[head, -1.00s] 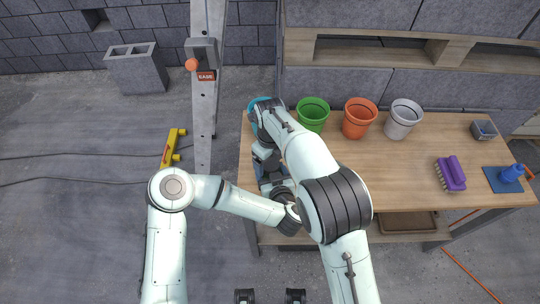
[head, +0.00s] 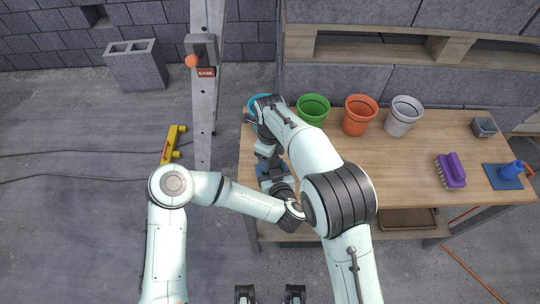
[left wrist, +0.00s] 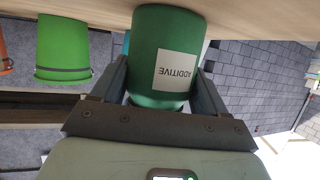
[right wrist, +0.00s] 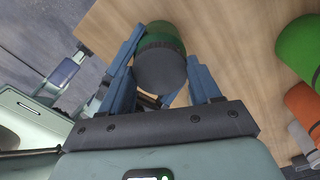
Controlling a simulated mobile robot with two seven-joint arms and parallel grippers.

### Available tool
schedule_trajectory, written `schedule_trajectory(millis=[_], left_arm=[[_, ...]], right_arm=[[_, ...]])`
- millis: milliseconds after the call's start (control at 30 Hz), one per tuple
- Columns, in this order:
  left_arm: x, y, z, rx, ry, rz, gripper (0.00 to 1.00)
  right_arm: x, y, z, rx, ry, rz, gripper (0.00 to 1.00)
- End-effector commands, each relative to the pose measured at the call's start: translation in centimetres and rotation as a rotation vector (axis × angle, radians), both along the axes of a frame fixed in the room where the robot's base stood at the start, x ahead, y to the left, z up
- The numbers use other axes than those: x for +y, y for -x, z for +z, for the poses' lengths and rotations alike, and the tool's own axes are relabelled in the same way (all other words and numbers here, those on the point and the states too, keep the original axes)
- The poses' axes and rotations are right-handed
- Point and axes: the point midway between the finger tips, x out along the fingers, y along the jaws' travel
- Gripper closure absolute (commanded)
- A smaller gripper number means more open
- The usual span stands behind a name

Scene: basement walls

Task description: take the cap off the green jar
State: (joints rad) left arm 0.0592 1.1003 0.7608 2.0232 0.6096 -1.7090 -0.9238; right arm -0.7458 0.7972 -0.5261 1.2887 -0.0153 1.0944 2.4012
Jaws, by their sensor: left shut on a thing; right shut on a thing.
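The green jar (left wrist: 165,40) stands between the fingers of my left gripper (left wrist: 163,75), which is shut on its sides. Its pale label reads ADDITIVE, upside down in the left wrist view. In the right wrist view the dark grey cap (right wrist: 160,70) sits between the fingers of my right gripper (right wrist: 165,62), which is shut on it. The green jar body (right wrist: 160,33) shows right behind the cap; I cannot tell whether there is a gap. In the head view my right arm hides the jar and cap.
A blue pot (head: 255,102), green pot (head: 313,110), orange pot (head: 360,116) and white pot (head: 403,118) line the back of the wooden table (head: 400,170). The table's middle is clear.

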Motion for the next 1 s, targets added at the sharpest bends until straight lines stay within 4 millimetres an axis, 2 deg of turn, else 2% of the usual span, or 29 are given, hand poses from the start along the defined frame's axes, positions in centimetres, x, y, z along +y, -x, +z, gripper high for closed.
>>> schedule_trajectory(millis=[33,67,133,467,733,1000], left_arm=[[0.1,0.0,-0.1,0.001,-0.001,0.001,1.00],[0.1,0.0,-0.1,0.001,-0.001,0.001,1.00],[0.1,0.0,-0.1,0.001,-0.001,0.001,1.00],[0.1,0.0,-0.1,0.002,-0.001,0.001,1.00],[0.1,0.0,-0.1,0.002,-0.001,0.001,1.00],[0.1,0.0,-0.1,0.002,-0.001,0.001,1.00]], right_arm=[[0.0,0.0,0.0,0.000,0.000,-0.001,0.74],[0.0,0.0,0.0,0.000,0.000,-0.001,0.34],[0.0,0.0,0.0,0.000,0.000,-0.001,0.12],[0.0,0.0,0.3,-0.001,0.000,-0.002,0.12],[0.1,0.0,3.8,-0.003,-0.001,-0.002,0.12],[0.0,0.0,5.3,0.000,0.004,-0.067,0.15]])
